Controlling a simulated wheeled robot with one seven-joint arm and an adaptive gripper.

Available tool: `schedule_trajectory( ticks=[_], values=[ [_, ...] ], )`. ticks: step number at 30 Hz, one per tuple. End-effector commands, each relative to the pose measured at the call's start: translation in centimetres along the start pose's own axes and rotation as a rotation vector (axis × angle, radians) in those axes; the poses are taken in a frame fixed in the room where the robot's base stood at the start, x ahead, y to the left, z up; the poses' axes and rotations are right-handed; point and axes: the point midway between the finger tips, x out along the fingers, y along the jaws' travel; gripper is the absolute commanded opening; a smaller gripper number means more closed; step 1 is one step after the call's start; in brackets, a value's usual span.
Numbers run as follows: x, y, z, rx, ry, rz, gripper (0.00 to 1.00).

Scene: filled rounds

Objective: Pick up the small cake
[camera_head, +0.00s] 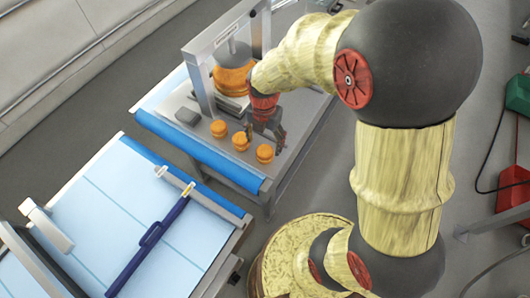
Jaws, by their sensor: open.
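Three small orange round cakes stand in a row on the grey top of the far table: a left one (219,128), a middle one (240,141) and a right one (265,153). They look alike, with darker bands round the side. A bigger orange cake (233,79) sits behind them under a metal frame. My gripper (266,141) is open and points down close above and beside the right small cake. Whether its fingers touch that cake cannot be told. No cake is visibly held.
The grey metal frame (197,78) rises behind the small cakes. A dark grey block (187,117) lies to their left. A blue roller edge (205,155) runs along the table's near side. A light blue table with a dark blue bar (150,240) stands at the lower left.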

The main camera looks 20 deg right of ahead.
Motion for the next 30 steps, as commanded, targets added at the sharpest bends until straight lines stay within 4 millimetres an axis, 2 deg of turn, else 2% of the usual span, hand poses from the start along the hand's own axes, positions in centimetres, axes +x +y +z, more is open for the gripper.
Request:
schedule_trajectory(
  ticks=[16, 25, 30],
  values=[
    [6.5, -0.2, 0.6, 0.003, 0.001, -0.001, 0.68],
    [6.9, -0.2, 0.6, 0.003, 0.000, 0.000, 0.68],
    [6.8, -0.2, 0.6, 0.003, 0.000, 0.000, 0.58]
  ],
)
